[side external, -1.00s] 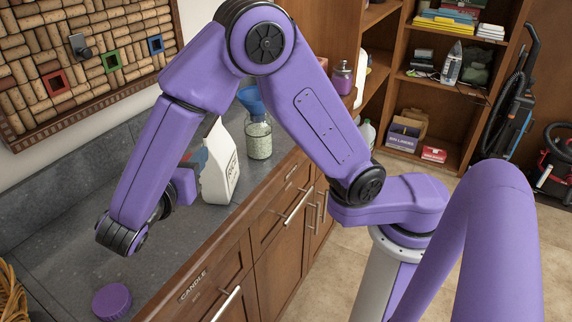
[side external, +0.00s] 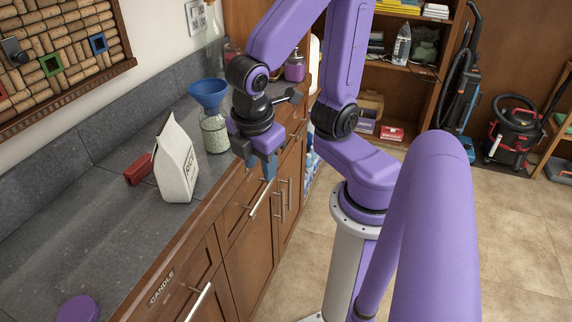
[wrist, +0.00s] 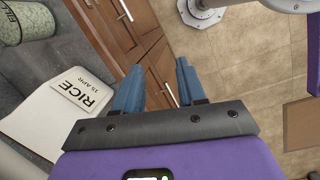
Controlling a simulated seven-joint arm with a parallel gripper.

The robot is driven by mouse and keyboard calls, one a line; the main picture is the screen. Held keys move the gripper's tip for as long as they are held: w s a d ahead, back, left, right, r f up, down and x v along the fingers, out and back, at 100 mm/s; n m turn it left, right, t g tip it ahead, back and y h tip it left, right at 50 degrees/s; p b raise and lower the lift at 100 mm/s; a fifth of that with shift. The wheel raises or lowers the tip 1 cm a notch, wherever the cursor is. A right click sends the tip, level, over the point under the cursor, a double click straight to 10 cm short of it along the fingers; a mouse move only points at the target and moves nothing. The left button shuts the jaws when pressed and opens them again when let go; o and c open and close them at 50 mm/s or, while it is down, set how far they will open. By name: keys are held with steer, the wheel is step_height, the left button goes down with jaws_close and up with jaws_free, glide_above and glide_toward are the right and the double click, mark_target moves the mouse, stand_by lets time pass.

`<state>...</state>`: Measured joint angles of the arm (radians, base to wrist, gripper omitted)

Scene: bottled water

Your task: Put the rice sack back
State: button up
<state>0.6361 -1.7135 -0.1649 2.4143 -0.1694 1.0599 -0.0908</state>
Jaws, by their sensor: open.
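The rice sack (side external: 176,166) is a white sack with a label, standing upright on the grey counter in the side view. In the wrist view the sack (wrist: 62,120) is at the lower left with its "RICE 15 APR" label facing up toward the camera. My gripper (side external: 268,168) is to the right of the sack, over the counter's front edge, fingers pointing down. In the wrist view its blue fingers (wrist: 156,88) are apart with nothing between them, above the cabinet fronts and floor. The sack is clear of the fingers.
A glass jar (side external: 214,132) with pale grains and a blue funnel (side external: 208,92) on top stands behind the sack. A red object (side external: 138,170) lies left of the sack. A purple lid (side external: 78,309) is at the near counter. Cabinet handles (side external: 260,193) stick out below the counter edge.

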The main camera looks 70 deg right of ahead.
steer(key=s+y, duration=0.1)
steer(key=s+m+y, duration=0.1)
steer(key=s, duration=0.3)
steer(key=shift+s+d+r+m+y, duration=0.1)
steer(key=shift+d+m+y, duration=0.2)
steer(key=shift+m+y, duration=0.1)
